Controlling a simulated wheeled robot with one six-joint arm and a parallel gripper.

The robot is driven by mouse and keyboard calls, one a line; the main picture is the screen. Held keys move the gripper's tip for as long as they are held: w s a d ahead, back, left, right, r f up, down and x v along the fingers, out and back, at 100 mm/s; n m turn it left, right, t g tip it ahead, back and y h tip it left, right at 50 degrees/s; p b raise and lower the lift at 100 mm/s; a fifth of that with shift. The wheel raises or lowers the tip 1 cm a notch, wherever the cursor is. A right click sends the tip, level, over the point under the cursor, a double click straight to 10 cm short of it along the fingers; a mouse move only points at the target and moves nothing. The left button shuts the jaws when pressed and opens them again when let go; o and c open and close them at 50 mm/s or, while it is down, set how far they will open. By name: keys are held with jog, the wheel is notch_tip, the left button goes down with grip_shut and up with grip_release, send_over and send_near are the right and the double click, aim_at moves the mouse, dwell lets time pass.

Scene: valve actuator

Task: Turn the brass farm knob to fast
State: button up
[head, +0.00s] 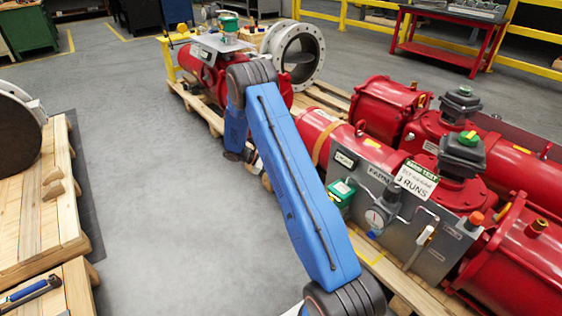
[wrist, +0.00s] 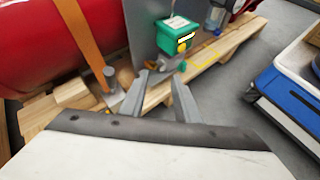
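A grey panel (head: 432,262) on the red valve actuator carries a label that seems to read FARM (head: 378,174). A green box (head: 342,192) with a white label is at its left end. The box shows in the wrist view (wrist: 177,32), with a small yellow or brass-coloured part (wrist: 184,46) low on its front. I cannot tell whether this is the farm knob. My gripper (wrist: 160,77) is open and empty, with the green box beyond its fingertips, apart from them.
A gauge (head: 376,219), a white-handled lever (head: 424,236) and an orange cap (head: 475,218) are on the panel. An orange strap (wrist: 82,42) rounds the red cylinder. Wooden pallet boards (wrist: 150,98) lie below. The grey floor (head: 150,150) left of my arm is clear.

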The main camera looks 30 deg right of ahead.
jog(key=s+a+r+m+t+y, duration=0.1)
jog(key=s+a+r, duration=0.2)
jog(key=r, duration=0.8)
jog(key=shift+a+m+y, duration=0.4)
jog(key=shift+a, duration=0.05)
jog(key=s+d+f+n+t+h, duration=0.15)
jog(key=f+n+h, duration=0.35)
jog(key=f+n, duration=0.8)
jog(key=s+d+f+n+t+h, duration=0.15)
jog(key=f+n+h, duration=0.35)
jog(key=f+n, duration=0.85)
jog(key=s+d, duration=0.1)
jog(key=d, duration=0.4)
jog(key=s+d, duration=0.1)
jog(key=d, duration=0.4)
jog(key=s+d, duration=0.2)
jog(key=d, duration=0.4)
jog(key=shift+s, duration=0.1)
jog(key=shift+c, duration=0.2)
grip_shut()
